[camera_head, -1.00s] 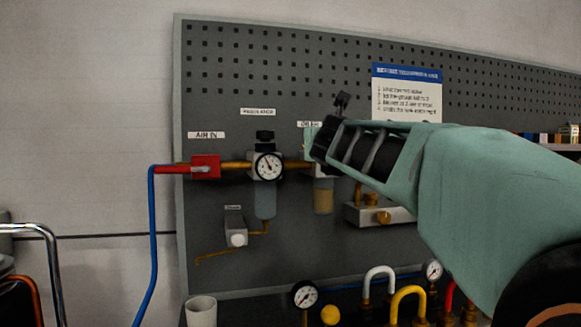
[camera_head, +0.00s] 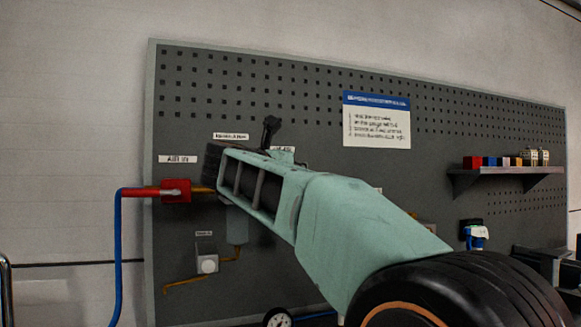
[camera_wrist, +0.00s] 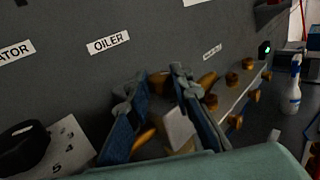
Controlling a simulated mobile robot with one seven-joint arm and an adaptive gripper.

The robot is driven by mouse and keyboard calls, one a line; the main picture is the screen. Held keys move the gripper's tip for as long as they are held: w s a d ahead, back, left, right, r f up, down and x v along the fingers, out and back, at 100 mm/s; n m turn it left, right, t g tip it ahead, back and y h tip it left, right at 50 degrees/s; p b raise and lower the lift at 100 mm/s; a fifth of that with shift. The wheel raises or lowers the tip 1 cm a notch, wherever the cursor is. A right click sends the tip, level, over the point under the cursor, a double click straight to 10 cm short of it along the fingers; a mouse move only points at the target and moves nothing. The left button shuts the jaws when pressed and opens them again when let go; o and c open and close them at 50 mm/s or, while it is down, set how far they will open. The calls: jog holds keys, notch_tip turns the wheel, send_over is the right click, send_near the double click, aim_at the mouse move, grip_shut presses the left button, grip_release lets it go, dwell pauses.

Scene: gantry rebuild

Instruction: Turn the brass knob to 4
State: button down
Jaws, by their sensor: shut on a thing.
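My gripper (camera_head: 212,172) covers the regulator and oiler area of the pegboard in the head view. In the wrist view its two blue-grey fingers (camera_wrist: 158,112) are closed around a brass-coloured part (camera_wrist: 143,141) and a pale grey block (camera_wrist: 178,129), below the OILER label (camera_wrist: 108,42). I cannot tell whether that brass part is the brass knob; most of it is hidden by the fingers. To the left, a black knob (camera_wrist: 22,148) stands in front of a pale plate (camera_wrist: 66,140) with numbers, a 4 and a 5 among them.
A red valve (camera_head: 176,190) with a blue hose (camera_head: 118,240) is left of my gripper. Several brass knobs (camera_wrist: 247,64) sit on a manifold to the right. A spray bottle (camera_wrist: 292,92) and a shelf (camera_head: 510,176) are farther right. An instruction sheet (camera_head: 378,125) hangs above my arm.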

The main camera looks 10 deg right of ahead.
dwell(0.4)
jog(key=c, duration=1.7)
grip_release()
jog(key=shift+s+a, duration=0.1)
jog(key=v, duration=1.1)
jog(key=shift+s+a+f, duration=0.1)
jog(key=shift+s+a, duration=0.15)
jog(key=shift+s, duration=0.1)
